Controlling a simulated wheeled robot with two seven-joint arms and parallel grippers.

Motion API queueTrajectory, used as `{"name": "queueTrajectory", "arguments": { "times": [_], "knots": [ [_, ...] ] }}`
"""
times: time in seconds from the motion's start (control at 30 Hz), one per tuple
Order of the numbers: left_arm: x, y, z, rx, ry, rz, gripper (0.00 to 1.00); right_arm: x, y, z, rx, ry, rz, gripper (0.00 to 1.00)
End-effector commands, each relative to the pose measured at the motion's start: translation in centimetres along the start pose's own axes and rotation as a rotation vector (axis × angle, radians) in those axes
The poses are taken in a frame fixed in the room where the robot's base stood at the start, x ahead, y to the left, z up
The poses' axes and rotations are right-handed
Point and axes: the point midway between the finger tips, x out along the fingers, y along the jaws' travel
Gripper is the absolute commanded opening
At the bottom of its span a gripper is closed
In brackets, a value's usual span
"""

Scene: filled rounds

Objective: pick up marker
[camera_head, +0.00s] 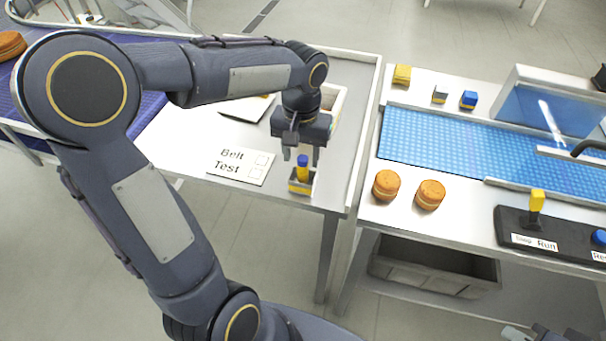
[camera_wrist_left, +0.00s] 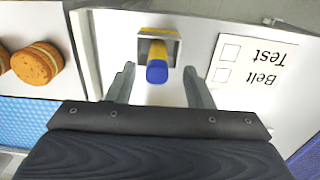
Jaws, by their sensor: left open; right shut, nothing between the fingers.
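The marker (camera_head: 302,173) has a yellow body and a blue cap and stands upright in a small holder (camera_head: 301,187) near the table's front edge. The marker (camera_wrist_left: 157,70) and holder (camera_wrist_left: 140,45) also show in the left wrist view. My left gripper (camera_head: 302,157) is open above the holder, fingers pointing down. In the left wrist view its fingers (camera_wrist_left: 160,76) are spread on either side of the marker's cap, with gaps on both sides. My right gripper (camera_head: 530,334) shows only partly at the bottom right edge, shut and away from the marker.
A "Belt Test" card (camera_head: 240,165) lies left of the holder. A white-rimmed box (camera_head: 341,97) stands behind the gripper. The right table holds two round filled biscuits (camera_head: 386,186), a blue belt (camera_head: 440,140), small blocks (camera_head: 402,75) and a switch panel (camera_head: 520,228).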

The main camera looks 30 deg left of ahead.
Motion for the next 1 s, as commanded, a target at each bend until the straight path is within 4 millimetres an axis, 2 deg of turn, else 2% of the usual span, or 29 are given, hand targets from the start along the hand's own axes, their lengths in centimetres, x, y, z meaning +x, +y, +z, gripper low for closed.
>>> {"name": "queueTrajectory", "arguments": {
  "times": [0.2, 0.5, 0.87, 1.0],
  "knots": [
    [3.1, 0.3, 0.1, 0.001, -0.004, -0.001, 0.47, -0.2, -0.1, -0.1, 0.000, 0.000, 0.000, 0.00],
    [3.7, 0.3, 0.1, 0.001, -0.001, 0.001, 0.47, -0.2, -0.1, -0.1, 0.000, 0.000, 0.000, 0.00],
    [3.6, 0.3, 0.1, 0.001, 0.000, 0.001, 0.01, -0.2, -0.1, -0.1, 0.000, 0.000, 0.000, 0.00],
    [3.6, 0.3, 0.1, 0.001, 0.000, 0.001, 0.00, -0.2, -0.1, -0.1, 0.000, 0.000, 0.000, 0.00]
  ]
}}
